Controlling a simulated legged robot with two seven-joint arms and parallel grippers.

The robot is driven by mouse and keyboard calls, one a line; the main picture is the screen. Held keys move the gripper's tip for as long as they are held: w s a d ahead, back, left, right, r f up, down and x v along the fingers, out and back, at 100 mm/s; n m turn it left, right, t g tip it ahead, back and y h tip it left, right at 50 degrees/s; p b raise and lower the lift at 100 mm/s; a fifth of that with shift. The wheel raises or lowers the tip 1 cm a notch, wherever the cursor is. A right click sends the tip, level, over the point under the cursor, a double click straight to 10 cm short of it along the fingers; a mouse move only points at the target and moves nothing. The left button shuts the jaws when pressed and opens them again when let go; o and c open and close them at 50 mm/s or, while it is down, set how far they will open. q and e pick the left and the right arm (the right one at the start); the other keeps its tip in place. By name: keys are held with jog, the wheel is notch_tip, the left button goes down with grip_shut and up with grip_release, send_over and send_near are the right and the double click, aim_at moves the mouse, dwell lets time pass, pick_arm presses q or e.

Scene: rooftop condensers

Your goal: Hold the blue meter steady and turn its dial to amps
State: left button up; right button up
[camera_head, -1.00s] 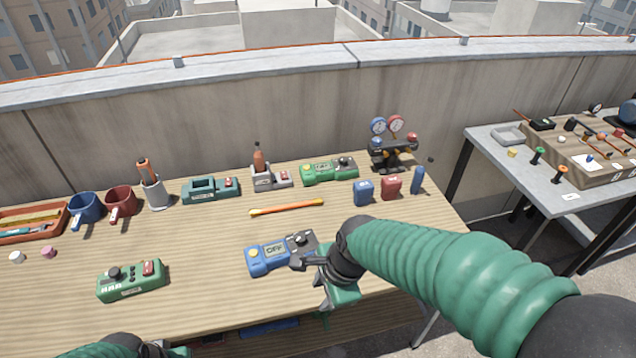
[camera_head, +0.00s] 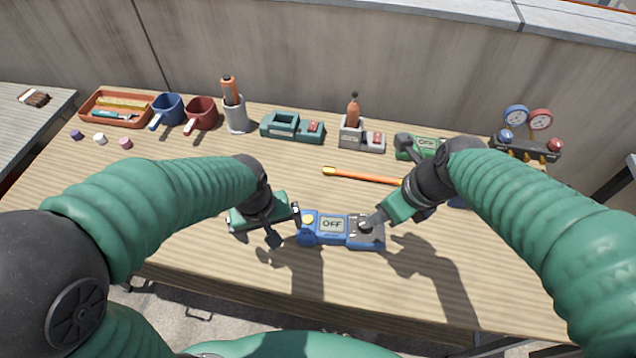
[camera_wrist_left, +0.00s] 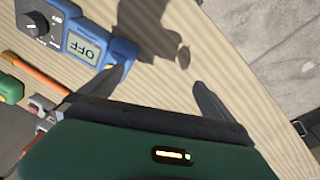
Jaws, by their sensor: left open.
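The blue meter (camera_head: 333,240) lies flat on the wooden bench, its screen reading OFF. Its yellow button is at the left end and its dial (camera_head: 366,228) at the right end. The meter (camera_wrist_left: 99,43) and the dial (camera_wrist_left: 34,24) also show in the left wrist view. My left gripper (camera_head: 286,226) is open and empty just left of the meter's button end; one fingertip is close to that end, contact unclear. My right gripper (camera_head: 376,218) points at the dial from the upper right, seemingly above it; its fingers overlap in view.
An orange stick (camera_head: 362,176) lies behind the meter. A green meter (camera_head: 418,146), a teal holder (camera_head: 290,128), mugs (camera_head: 201,113) and a gauge stand (camera_head: 525,148) line the back. The bench right of the meter is clear.

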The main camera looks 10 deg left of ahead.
pick_arm(q)
jog(key=w+d+r+n, duration=0.4)
jog(key=n, duration=0.2)
jog(key=n+g, duration=0.2)
jog(key=n, duration=0.6)
send_near(312, 223)
notch_tip(312, 223, down, 11)
jog(key=shift+d+f, duration=0.15)
pick_arm(e)
jog(key=shift+w+d, duration=0.1)
